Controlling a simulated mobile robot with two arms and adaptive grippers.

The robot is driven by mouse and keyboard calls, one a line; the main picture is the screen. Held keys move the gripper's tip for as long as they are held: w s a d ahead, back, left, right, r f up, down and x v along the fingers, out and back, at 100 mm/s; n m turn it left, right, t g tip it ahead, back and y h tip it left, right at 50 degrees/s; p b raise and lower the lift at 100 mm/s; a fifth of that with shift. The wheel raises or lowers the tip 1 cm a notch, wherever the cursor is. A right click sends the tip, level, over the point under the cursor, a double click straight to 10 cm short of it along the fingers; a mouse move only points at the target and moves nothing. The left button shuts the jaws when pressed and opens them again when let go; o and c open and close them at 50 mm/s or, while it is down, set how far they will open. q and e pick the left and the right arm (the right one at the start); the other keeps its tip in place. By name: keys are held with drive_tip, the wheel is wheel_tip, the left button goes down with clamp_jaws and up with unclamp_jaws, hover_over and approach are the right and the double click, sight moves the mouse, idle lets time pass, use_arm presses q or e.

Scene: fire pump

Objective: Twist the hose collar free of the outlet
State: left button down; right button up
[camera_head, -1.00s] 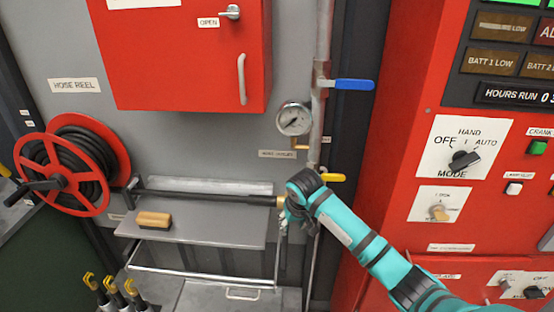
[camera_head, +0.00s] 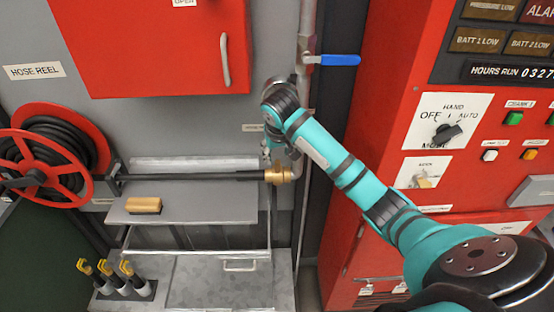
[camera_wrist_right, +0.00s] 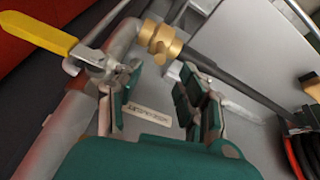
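The brass hose collar (camera_head: 279,174) sits at the end of the black hose (camera_head: 200,177), against the grey outlet pipe (camera_head: 298,165). In the right wrist view the collar (camera_wrist_right: 160,40) lies beyond the fingertips, still meeting the pipe. My right gripper (camera_wrist_right: 158,80) is open and empty, its fingers apart and clear of the collar. In the head view it hangs just above the collar, mostly hidden by my wrist. The yellow valve lever (camera_wrist_right: 38,32) shows at the upper left of the wrist view; my arm hides it in the head view. My left gripper is out of view.
The hose reel (camera_head: 45,160) is at the left. A shelf (camera_head: 225,205) with a tan brush (camera_head: 144,205) lies below the hose. A blue lever (camera_head: 335,59) juts from the pipe above. The red control cabinet (camera_head: 385,150) stands at the right.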

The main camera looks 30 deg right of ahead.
sight(278, 160)
drive_tip(key=p+x, duration=0.1)
drive_tip(key=x, duration=0.5)
drive_tip(key=shift+d+f, duration=0.1)
drive_tip(key=shift+f, duration=0.2)
clamp_jaws()
